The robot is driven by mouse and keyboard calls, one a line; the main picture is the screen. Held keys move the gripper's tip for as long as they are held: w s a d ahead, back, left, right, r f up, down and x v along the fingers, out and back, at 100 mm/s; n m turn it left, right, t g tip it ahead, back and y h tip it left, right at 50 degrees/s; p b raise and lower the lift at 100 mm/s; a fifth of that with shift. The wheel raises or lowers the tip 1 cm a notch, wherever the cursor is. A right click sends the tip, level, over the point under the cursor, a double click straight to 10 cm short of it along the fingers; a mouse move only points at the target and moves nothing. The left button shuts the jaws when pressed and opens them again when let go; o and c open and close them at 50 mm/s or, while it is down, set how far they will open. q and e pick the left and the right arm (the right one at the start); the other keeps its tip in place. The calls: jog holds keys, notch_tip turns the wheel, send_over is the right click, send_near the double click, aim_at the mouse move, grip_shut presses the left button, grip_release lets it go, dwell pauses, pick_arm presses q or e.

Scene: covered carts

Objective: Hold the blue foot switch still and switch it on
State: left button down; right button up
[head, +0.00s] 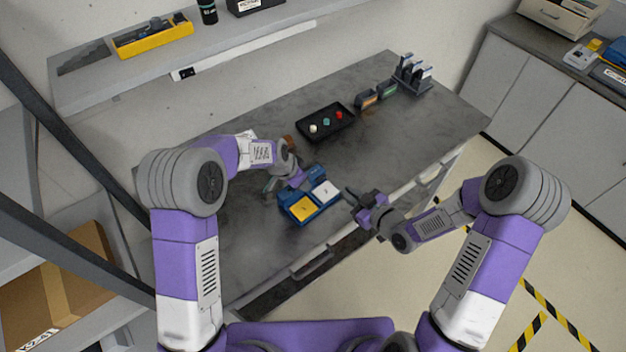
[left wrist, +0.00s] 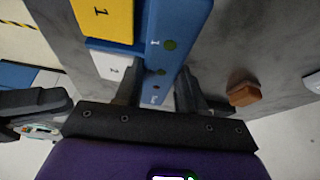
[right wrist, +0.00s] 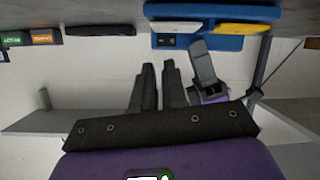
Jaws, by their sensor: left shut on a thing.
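The blue foot switch (head: 299,218) stands on the grey table, with a yellow pedal (head: 301,208) marked 1 and a white pedal (head: 326,190) marked 2. It also shows in the left wrist view (left wrist: 190,20), with small dark round spots along its raised back part; I cannot tell whether any is lit. My left gripper (head: 300,178) is shut on that back part, one finger on each side (left wrist: 158,92). My right gripper (head: 355,203) is apart from the switch, just right of the white pedal. Its fingers are together and empty in the right wrist view (right wrist: 159,68).
A black tray (head: 325,135) with several coloured knobs lies behind the switch. An orange-brown block (left wrist: 243,93) sits near my left gripper. Small labelled boxes (head: 376,96) and a dark rack (head: 411,88) stand at the far right. The table's middle is clear.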

jog(key=shift+s+d+r+m, duration=0.1)
jog(key=shift+d+m, duration=0.05)
jog(key=shift+m, duration=0.55)
grip_shut()
jog(key=m, duration=0.4)
jog(key=shift+s+d+r+h, duration=0.2)
jog(key=shift+s+r+h, duration=0.1)
jog(key=s+m, duration=0.1)
jog(key=m, duration=0.4)
jog(key=s+r+m+g, duration=0.1)
jog(key=m, duration=0.4)
jog(key=s+d+m+h, duration=0.1)
jog(key=m, duration=0.4)
jog(key=shift+s+d+r+m, duration=0.1)
jog(key=shift+s+r+m, duration=0.1)
jog(key=shift+r+m, duration=0.15)
send_near(324, 178)
jog(key=x, duration=0.4)
jog(key=shift+w+f, duration=0.2)
jog(key=shift+f, duration=0.35)
jog(key=shift+w+a, duration=0.45)
jog(key=shift+w, duration=0.25)
